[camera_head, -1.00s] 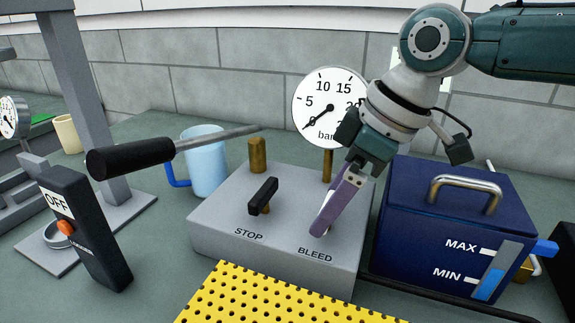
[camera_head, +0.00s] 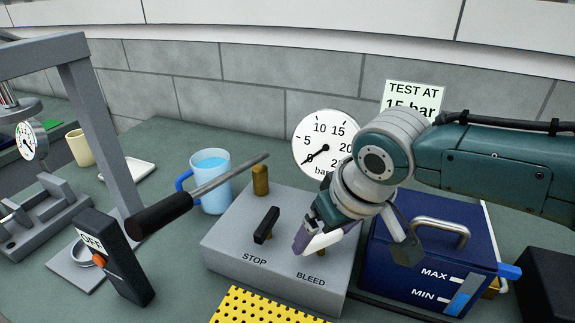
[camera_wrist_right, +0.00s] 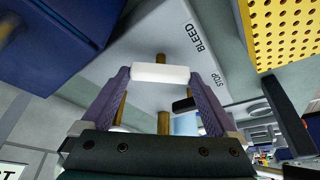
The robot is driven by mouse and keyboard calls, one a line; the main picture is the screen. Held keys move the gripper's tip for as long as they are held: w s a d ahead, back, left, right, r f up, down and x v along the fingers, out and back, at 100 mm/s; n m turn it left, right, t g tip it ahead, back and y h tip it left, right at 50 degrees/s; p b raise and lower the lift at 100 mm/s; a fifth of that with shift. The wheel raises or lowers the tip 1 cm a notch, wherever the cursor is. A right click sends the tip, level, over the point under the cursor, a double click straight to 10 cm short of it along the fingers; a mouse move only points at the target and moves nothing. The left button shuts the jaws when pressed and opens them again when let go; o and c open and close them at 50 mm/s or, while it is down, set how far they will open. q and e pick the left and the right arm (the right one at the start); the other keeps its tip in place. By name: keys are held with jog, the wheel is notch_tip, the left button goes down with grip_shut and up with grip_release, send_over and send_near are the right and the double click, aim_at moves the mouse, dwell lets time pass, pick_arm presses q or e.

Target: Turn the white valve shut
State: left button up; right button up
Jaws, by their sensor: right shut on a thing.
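The white valve handle (camera_head: 326,240) sits on the grey box (camera_head: 222,240) by the BLEED label. My right gripper (camera_head: 312,237) is down at the handle, its purple fingers shut on it. In the right wrist view the white handle (camera_wrist_right: 160,73) spans between the two fingertips, one at each end. Its brass stem shows just beyond it. A black valve handle (camera_head: 266,225) stands by the STOP label, apart from my fingers. The pressure gauge (camera_head: 322,142) behind is partly hidden by my right arm. My left gripper is not in view.
A blue box (camera_head: 385,285) with a metal handle stands close on the right. A pump lever with a black grip (camera_head: 160,214) reaches across at left, near a blue mug (camera_head: 213,200). A yellow perforated mat (camera_head: 250,308) lies in front.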

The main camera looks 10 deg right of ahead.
jog(key=shift+a+r+m+h+p, duration=0.15)
jog(key=shift+m+p, duration=0.1)
jog(key=shift+m, duration=0.2)
jog(key=shift+a+r+m+h+p, duration=0.1)
jog(key=shift+m+h+p, duration=0.1)
jog(key=shift+m, duration=0.25)
jog(key=m+h, duration=0.1)
jog(key=m, duration=0.1)
jog(key=shift+f+m, duration=0.15)
jog(key=shift+m, duration=0.25)
jog(key=shift+a+f+m+h, duration=0.1)
jog(key=shift+m+h, duration=0.35)
jog(key=shift+m, duration=0.75)
jog(key=shift+w+m+h+b, duration=0.1)
jog(key=shift+m+h+b, duration=0.45)
jog(key=shift+m, duration=0.75)
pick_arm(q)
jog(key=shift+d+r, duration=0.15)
pick_arm(e)
jog(key=o, duration=1)
jog(key=shift+g, duration=0.3)
